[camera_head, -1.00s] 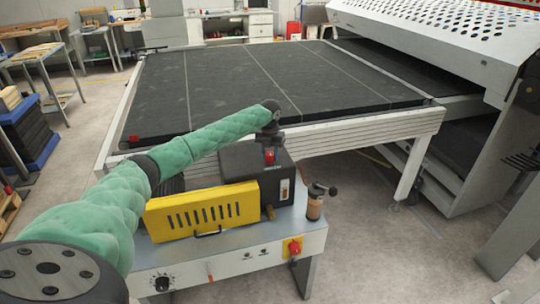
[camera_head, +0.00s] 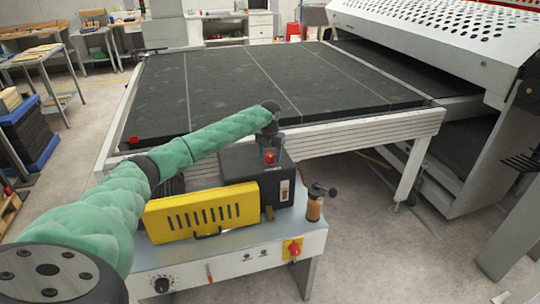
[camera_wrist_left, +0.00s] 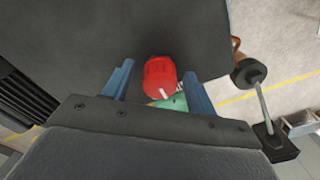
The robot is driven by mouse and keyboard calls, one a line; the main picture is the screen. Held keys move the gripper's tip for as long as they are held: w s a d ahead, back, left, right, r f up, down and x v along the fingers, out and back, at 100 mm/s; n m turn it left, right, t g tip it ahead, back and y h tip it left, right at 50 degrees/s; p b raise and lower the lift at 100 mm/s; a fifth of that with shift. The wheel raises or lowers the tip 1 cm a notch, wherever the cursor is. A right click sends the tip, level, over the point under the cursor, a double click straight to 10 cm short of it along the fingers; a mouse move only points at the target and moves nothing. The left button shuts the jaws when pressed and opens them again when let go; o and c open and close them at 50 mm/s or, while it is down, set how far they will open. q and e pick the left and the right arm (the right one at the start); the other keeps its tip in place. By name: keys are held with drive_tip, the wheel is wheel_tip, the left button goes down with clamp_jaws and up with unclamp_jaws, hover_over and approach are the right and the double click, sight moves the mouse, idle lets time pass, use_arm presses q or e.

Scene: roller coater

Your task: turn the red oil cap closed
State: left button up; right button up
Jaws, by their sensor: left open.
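The red oil cap (camera_head: 269,157) sits on top of the black housing (camera_head: 237,164) of the roller coater. My left gripper (camera_head: 270,150) points down over the cap from above. In the left wrist view the cap (camera_wrist_left: 160,78) lies between the two blue fingers of my left gripper (camera_wrist_left: 158,88), which are open. There is a visible gap on the left side of the cap; on the right the finger is closer. I cannot tell how deep the fingers reach around it. My right gripper is not in view.
A yellow slotted guard (camera_head: 202,212) stands in front of the housing. A small cup with a black-knobbed crank (camera_head: 314,205) is to the right. A red and yellow switch (camera_head: 292,248) is on the front panel. A large black conveyor table (camera_head: 260,85) lies behind.

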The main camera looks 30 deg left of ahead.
sight(270, 154)
use_arm(q)
drive_tip(key=shift+r, duration=0.2)
wheel_tip(270, 154, up, 5)
drive_tip(key=shift+r+b, duration=0.15)
drive_tip(key=shift+b, duration=1.1)
drive_tip(key=shift+r, duration=1.05)
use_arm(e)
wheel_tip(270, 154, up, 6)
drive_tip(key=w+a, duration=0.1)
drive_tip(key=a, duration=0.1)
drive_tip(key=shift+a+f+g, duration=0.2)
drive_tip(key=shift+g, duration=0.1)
